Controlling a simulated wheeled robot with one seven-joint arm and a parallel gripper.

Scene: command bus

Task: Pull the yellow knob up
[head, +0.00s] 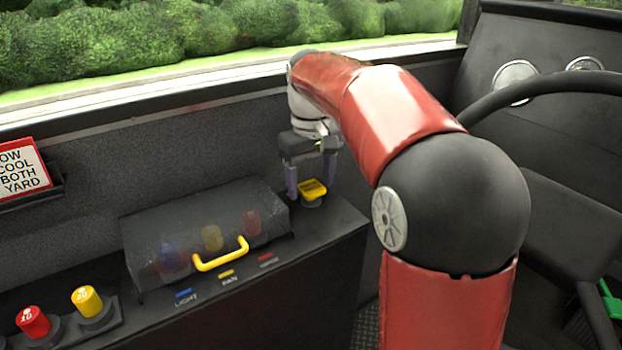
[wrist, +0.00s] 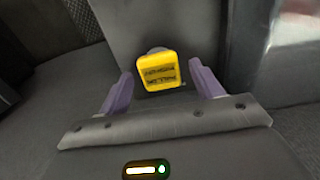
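The yellow knob (head: 312,189) is a square yellow cap with dark lettering on a round grey base, at the right end of the black console. It also shows in the wrist view (wrist: 160,71), upper middle. My gripper (head: 311,186) points down over the console at the knob. Its two purple fingers (wrist: 163,88) are spread apart, one on each side of the knob in the wrist view. A gap shows between each finger and the knob there, so nothing is held. In the head view the right finger is close behind the knob.
A clear cover with a yellow handle (head: 221,254) stands left of the knob over several coloured knobs. Red (head: 33,321) and yellow (head: 87,299) numbered knobs are at the lower left. A steering wheel (head: 545,88) is at the right. The window wall rises behind the console.

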